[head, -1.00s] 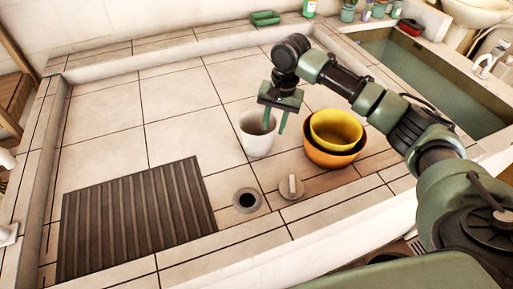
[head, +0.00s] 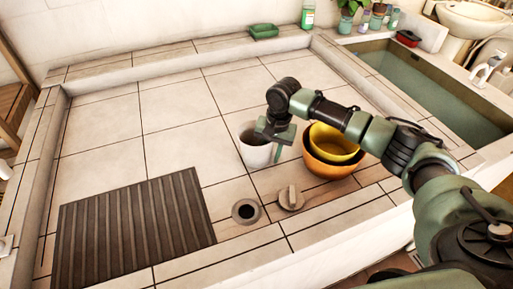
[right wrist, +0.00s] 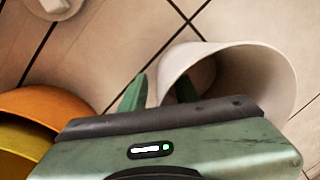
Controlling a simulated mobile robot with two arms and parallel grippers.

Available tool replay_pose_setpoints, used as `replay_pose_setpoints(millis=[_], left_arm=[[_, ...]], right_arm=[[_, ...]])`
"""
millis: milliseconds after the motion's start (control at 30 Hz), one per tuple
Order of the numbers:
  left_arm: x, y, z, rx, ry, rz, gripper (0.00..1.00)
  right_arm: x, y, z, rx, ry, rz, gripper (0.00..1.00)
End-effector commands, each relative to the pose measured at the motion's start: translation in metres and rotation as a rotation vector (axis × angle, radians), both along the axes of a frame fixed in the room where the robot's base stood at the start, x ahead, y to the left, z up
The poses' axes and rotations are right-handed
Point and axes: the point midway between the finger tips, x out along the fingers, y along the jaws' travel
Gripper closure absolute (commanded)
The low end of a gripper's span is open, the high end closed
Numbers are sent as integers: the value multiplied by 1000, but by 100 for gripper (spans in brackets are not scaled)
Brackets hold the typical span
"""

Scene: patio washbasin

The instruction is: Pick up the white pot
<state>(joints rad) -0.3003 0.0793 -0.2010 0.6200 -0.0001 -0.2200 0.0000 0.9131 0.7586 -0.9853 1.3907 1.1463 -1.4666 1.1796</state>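The white pot (head: 255,157) stands upright on the tiled floor of the basin, left of the stacked bowls. My right gripper (head: 270,145) is low over the pot's right side. One finger shows just outside the pot on the right; the other is hidden in the head view. In the right wrist view the pot (right wrist: 262,75) lies tilted in the picture with its mouth toward the camera. There my right gripper (right wrist: 160,90) is open, with one finger inside the mouth and the other outside, the pot's wall between them. My left gripper is not in view.
A yellow bowl (head: 335,141) sits in an orange bowl (head: 328,167) close to the right of the gripper. A drain hole (head: 246,211) and a round knobbed plug (head: 291,198) lie in front. A dark slatted mat (head: 130,230) is at front left. The tiles behind are clear.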

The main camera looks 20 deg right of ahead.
Motion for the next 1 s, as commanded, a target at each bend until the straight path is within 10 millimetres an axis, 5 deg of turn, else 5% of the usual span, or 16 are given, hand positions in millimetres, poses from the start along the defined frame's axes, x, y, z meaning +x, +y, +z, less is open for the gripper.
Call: replay_pose_setpoints(millis=[33,100,633,767,1000], left_arm=[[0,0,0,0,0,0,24],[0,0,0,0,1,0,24],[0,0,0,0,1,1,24],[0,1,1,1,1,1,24],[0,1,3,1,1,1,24]], right_arm=[[0,0,0,0,0,0,80],[0,0,0,0,0,0,100],[0,0,7,0,0,1,100],[1,0,27,1,-2,1,100],[1,0,94,1,-5,1,100]])
